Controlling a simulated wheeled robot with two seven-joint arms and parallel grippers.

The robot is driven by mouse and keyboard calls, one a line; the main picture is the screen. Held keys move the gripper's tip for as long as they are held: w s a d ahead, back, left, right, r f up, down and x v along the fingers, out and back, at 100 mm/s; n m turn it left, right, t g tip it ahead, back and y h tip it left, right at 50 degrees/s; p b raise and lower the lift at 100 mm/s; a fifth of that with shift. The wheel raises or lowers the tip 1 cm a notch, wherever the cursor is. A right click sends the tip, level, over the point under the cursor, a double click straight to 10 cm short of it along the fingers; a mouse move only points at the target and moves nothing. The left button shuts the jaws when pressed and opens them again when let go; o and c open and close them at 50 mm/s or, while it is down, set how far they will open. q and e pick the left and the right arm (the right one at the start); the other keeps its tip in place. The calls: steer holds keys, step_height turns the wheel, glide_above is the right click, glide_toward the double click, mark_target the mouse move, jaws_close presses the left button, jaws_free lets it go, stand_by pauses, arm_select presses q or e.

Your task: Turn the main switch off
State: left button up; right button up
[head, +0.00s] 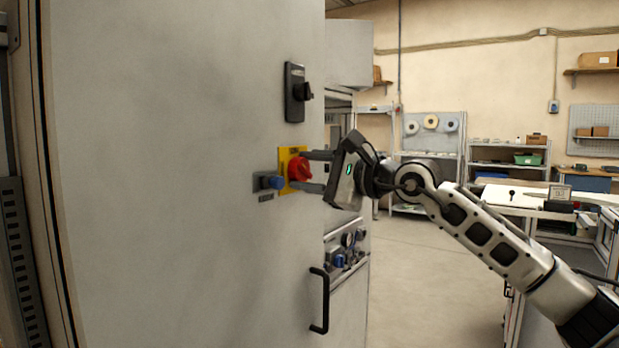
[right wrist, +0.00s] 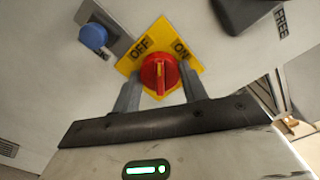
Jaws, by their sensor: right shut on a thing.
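The main switch is a red rotary knob (head: 299,168) on a yellow plate (head: 284,158) on the grey cabinet front. In the right wrist view the red knob (right wrist: 159,72) sits below the labels OFF, at left, and ON, at right, on the yellow plate (right wrist: 160,35). A pale mark on the knob's face points roughly up in that view, between the two labels. My right gripper (head: 303,170) is shut on the knob, one finger on each side; its fingers also show in the right wrist view (right wrist: 160,80). My left gripper is not in view.
A blue knob (head: 271,182) sits just left of the switch. A black latch handle (head: 297,93) is above it, and a black pull handle (head: 319,300) is below right. The grey cabinet (head: 170,180) fills the left. A workbench (head: 510,198) stands at right.

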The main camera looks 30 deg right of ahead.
steer(key=n, duration=0.3)
steer(key=n+b, duration=0.1)
steer(key=n, duration=0.3)
steer(key=shift+n, duration=0.7)
steer(key=o, duration=1)
